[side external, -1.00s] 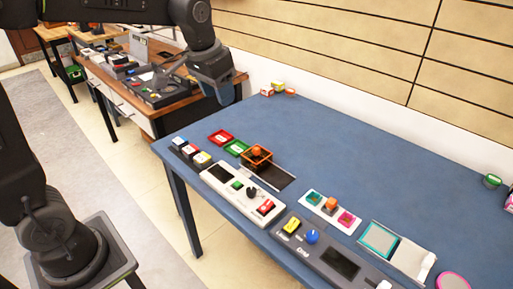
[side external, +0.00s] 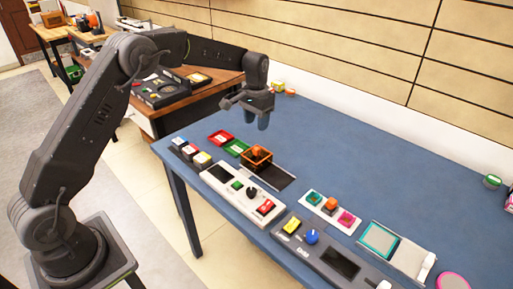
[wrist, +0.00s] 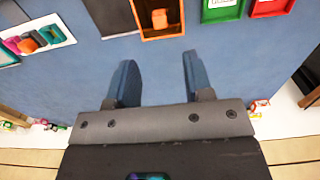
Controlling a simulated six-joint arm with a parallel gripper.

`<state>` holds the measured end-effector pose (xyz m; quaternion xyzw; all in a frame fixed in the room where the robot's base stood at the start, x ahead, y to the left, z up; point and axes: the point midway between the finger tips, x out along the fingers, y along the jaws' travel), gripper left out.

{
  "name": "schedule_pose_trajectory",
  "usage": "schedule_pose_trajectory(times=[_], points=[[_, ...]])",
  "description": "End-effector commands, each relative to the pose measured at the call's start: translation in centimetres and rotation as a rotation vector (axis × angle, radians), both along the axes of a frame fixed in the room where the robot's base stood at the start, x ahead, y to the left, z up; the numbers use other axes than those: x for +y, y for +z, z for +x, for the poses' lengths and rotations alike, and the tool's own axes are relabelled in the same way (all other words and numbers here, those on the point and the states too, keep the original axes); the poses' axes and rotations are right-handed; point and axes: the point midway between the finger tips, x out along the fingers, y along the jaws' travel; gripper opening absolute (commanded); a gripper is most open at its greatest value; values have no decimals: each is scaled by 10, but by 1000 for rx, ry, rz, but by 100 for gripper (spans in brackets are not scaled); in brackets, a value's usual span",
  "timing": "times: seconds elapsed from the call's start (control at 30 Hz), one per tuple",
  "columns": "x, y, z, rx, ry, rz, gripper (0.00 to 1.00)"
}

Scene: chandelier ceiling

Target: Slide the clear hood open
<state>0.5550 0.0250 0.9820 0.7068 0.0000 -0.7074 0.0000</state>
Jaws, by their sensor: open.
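The clear hood (side external: 256,159) looks like a small see-through box with orange edges. It sits at the left end of a dark track (side external: 281,180) on the blue table, over an orange knob-like thing. In the wrist view the hood (wrist: 143,33) is at the top, partly cut off, with the dark track (wrist: 110,18) to its left. My gripper (side external: 257,121) is open and empty, pointing down above the table, behind the hood in the side view and apart from it. In the wrist view my gripper (wrist: 158,76) shows bare table between its fingers.
Red (side external: 220,137) and green (side external: 237,148) trays lie left of the hood. A white panel with buttons (side external: 225,187) lies in front of it. A white plate with coloured blocks (side external: 331,208) is to the right.

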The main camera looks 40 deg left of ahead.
Motion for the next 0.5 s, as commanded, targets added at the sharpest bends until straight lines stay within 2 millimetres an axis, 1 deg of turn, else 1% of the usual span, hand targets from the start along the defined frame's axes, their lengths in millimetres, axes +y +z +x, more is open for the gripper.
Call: schedule_pose_trajectory(times=[0.03, 0.1, 0.3, 0.4, 0.5], points=[[0, -12, -1, 4, 0, -1, 47], [0, -27, -1, 4, 0, -1, 47], [0, -67, -1, 3, 0, 0, 47], [0, -82, -1, 2, 0, 0, 47], [0, -94, 0, 1, 0, 0, 47]])
